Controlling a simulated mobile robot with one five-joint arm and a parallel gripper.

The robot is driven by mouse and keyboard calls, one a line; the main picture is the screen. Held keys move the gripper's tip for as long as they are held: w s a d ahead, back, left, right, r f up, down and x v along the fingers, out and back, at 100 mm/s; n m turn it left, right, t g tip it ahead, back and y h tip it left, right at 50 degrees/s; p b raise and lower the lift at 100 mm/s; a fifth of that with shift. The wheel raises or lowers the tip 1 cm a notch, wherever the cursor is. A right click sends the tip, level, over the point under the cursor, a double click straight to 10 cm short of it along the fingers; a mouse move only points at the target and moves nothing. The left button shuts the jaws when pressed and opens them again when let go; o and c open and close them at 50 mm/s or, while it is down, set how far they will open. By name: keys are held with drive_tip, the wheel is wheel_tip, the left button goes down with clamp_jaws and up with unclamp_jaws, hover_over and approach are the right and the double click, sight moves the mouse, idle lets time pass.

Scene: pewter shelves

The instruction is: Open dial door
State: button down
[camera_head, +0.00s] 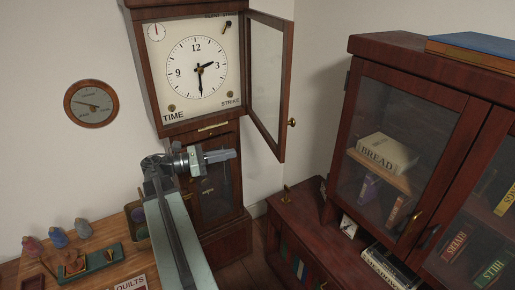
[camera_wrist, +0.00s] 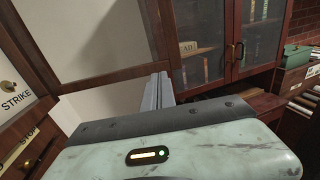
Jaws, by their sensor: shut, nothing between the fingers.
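The dial door (camera_head: 267,85) of the tall clock is a wooden frame with a glass pane. It stands swung open to the right of the dial (camera_head: 197,68), with a brass knob (camera_head: 292,122) at its free edge. In the wrist view the door's frame (camera_wrist: 112,71) crosses the upper left. My gripper (camera_head: 233,154) is shut and empty, in front of the clock's lower case and below the dial. In the head view it appears apart from the door. In the wrist view my gripper (camera_wrist: 158,90) points forward, near the door's lower frame.
A glass-fronted bookcase (camera_head: 358,75) stands at the right, above a low cabinet (camera_head: 290,215). A workbench (camera_head: 95,262) with thread spools is at lower left. A round gauge (camera_head: 91,103) hangs on the left wall. Open space lies between the door and the bookcase.

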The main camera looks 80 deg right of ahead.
sight(275, 145)
drive_tip(key=x, duration=1.3)
drive_tip(key=shift+s+d, duration=0.2)
